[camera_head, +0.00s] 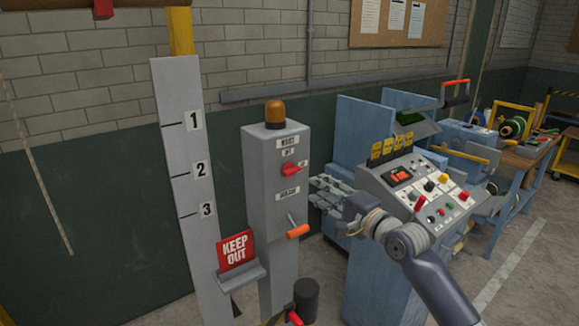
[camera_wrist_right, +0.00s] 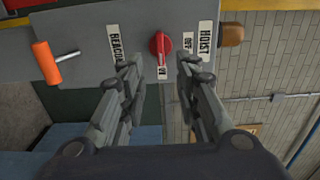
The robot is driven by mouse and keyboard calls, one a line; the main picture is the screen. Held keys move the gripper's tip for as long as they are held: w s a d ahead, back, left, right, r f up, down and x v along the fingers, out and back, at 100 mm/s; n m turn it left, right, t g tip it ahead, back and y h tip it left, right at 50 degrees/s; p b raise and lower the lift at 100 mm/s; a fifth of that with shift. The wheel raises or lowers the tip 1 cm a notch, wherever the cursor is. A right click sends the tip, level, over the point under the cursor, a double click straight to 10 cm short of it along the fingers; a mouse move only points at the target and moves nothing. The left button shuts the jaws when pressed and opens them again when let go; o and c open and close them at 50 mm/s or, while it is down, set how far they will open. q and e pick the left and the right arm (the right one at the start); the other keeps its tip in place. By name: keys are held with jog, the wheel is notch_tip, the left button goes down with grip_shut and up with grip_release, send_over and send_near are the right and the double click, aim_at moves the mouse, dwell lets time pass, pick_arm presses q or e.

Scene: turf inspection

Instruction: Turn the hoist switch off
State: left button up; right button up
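The red hoist switch (camera_head: 291,169) is a rotary knob on the front of the grey control post (camera_head: 261,195), under the HOIST label. It also shows in the right wrist view (camera_wrist_right: 160,46), where its grip lies in line with the small ON label (camera_wrist_right: 162,72). The OFF label (camera_wrist_right: 188,42) sits between the knob and the HOIST label (camera_wrist_right: 206,38). My right gripper (camera_head: 317,190) is open in front of the post, right of the knob. In the wrist view its fingertips (camera_wrist_right: 160,65) are spread either side of the knob, apparently without touching it. My left gripper is out of view.
An orange-handled beacon lever (camera_head: 298,231) juts out below the knob. An amber lamp (camera_head: 275,113) tops the post. A red KEEP OUT sign (camera_head: 236,250) stands left, by the numbered board (camera_head: 180,180). A button console (camera_head: 415,190) stands behind my right arm.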

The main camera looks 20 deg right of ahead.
aim_at(295, 173)
jog(key=p+x, duration=0.2)
jog(key=x, duration=0.6)
jog(key=shift+w+a, duration=0.25)
jog(key=shift+w, duration=0.35)
jog(key=shift+w+a+f+p, duration=0.1)
jog(key=shift+w+p, duration=0.2)
jog(key=shift+w, duration=0.05)
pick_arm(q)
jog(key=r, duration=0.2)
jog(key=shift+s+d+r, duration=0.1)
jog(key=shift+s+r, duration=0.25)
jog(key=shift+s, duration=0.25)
pick_arm(e)
grip_shut()
